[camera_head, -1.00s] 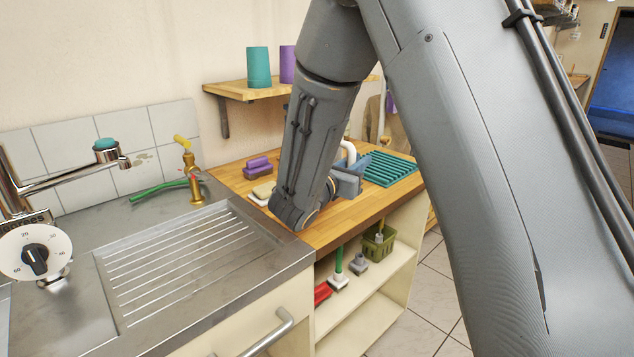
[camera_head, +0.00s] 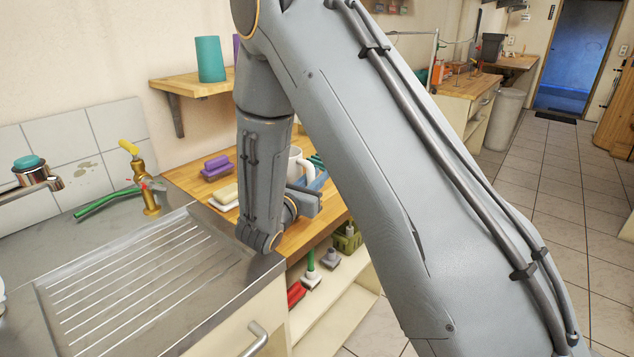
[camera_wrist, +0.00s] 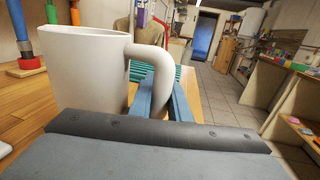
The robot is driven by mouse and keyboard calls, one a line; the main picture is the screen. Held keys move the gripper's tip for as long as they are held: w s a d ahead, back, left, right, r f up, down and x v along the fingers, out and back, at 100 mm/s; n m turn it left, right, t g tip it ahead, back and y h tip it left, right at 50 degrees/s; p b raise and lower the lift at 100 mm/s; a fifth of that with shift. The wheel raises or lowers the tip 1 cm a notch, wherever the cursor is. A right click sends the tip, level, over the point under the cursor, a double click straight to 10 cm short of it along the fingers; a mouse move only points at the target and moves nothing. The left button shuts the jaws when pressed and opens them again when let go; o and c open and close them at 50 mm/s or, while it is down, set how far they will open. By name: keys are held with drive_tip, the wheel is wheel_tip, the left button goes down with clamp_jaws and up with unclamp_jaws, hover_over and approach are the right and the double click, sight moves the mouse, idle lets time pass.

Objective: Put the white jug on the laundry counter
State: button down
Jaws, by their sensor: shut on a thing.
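The white jug (camera_wrist: 84,72) fills the left of the wrist view, upright, with its handle (camera_wrist: 150,60) toward the right. My gripper (camera_wrist: 158,92) has its two blue fingers closed around the lower part of the handle. In the head view the jug (camera_head: 294,163) shows only in part behind my arm, just above the wooden counter. The blue fingers (camera_head: 316,178) show beside it. I cannot tell whether the jug's base touches the wood.
The wooden counter (camera_head: 188,178) bears purple and cream blocks. A steel sink drainer (camera_head: 140,290) with a brass tap (camera_head: 150,195) lies at left. A shelf (camera_head: 190,84) with a teal cup hangs above. Another wooden counter (camera_head: 470,86) stands farther back; tiled floor (camera_head: 545,200) lies open at right.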

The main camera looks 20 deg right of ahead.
drive_tip(key=shift+f, duration=0.85)
drive_tip(key=shift+f, duration=0.1)
drive_tip(key=shift+f, duration=0.1)
drive_tip(key=c, duration=1.7)
unclamp_jaws()
drive_tip(key=shift+o, duration=0.2)
